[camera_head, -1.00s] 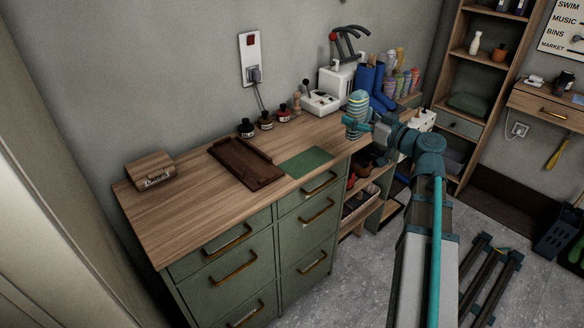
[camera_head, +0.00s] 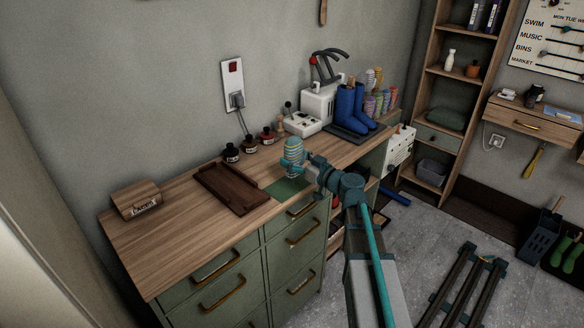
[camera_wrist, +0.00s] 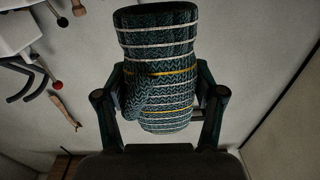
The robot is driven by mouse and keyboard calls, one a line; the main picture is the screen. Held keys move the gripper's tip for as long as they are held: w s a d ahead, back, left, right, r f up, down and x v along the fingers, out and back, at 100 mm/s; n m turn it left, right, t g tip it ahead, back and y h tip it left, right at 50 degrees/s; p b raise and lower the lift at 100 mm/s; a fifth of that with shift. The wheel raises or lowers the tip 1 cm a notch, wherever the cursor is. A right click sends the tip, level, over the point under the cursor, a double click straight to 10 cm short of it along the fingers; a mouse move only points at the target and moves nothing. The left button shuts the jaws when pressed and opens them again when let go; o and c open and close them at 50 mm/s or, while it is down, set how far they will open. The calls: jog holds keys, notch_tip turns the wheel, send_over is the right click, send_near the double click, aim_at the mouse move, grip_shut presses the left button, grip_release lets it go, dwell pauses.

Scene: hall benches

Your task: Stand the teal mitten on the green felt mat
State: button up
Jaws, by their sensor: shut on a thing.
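The teal mitten (camera_head: 293,156) is striped with white and yellow bands. My gripper (camera_head: 306,165) is shut on it and holds it upright in the head view. The green felt mat (camera_head: 287,189) lies on the wooden bench top, just below the mitten in the picture; the mitten and gripper cover part of it. I cannot tell whether the mitten touches the mat. In the wrist view the mitten (camera_wrist: 160,75) sits between the two fingers of my gripper (camera_wrist: 160,100), its thumb bulging at the lower left.
A dark wooden tray (camera_head: 232,188) lies just left of the mat. A wooden box (camera_head: 136,198) is at the left end. Bare bench top lies between box and tray.

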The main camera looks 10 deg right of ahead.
jog(key=shift+w+a+f, duration=0.15)
jog(key=shift+a+f, duration=0.1)
jog(key=shift+f, duration=0.1)
jog(key=shift+a+f, duration=0.1)
jog(key=shift+f, duration=1.55)
jog(key=shift+f, duration=0.2)
jog(key=o, duration=1.1)
jog(key=shift+r, duration=0.2)
